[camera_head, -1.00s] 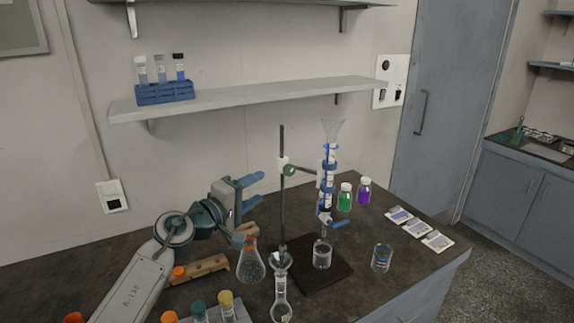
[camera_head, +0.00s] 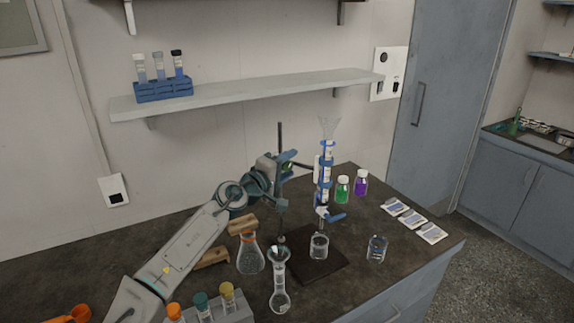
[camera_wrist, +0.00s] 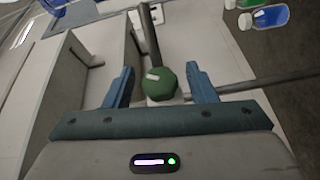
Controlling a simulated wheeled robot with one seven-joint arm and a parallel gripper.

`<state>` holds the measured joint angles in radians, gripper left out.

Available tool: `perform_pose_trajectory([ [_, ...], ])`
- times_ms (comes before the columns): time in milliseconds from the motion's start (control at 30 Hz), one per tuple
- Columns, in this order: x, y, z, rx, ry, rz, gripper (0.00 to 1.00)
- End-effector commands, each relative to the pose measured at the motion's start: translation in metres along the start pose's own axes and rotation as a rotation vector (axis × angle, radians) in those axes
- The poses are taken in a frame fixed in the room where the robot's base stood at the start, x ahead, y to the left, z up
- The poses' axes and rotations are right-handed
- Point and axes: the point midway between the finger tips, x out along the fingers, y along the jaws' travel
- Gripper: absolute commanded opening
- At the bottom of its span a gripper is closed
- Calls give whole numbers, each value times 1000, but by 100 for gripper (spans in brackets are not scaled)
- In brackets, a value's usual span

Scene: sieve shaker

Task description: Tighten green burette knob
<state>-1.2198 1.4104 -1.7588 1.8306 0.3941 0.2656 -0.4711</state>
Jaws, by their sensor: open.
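The green knob (camera_wrist: 161,84) shows in the wrist view as a rounded, faceted piece with a small pale mark, in front of the stand's vertical rod. My gripper (camera_wrist: 162,82) is open, with one blue finger on each side of the knob and a visible gap on both sides. The burette (camera_head: 325,175) stands upright in blue clamps to the right of the rod.
An orange-collared flask (camera_head: 250,255) and a volumetric flask (camera_head: 279,285) stand close in front of my arm. Green (camera_head: 342,189) and purple (camera_head: 361,182) bottles stand behind the burette.

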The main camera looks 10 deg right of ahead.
Motion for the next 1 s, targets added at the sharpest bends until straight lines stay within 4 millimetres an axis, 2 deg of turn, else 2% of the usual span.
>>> perform_pose_trajectory([
  [167,0,0,0,0,0,0,51],
  [300,0,0,0,0,0,0,12],
  [333,0,0,0,0,0,0,9],
  [1000,-1,-1,0,51,-18,-122,9],
])
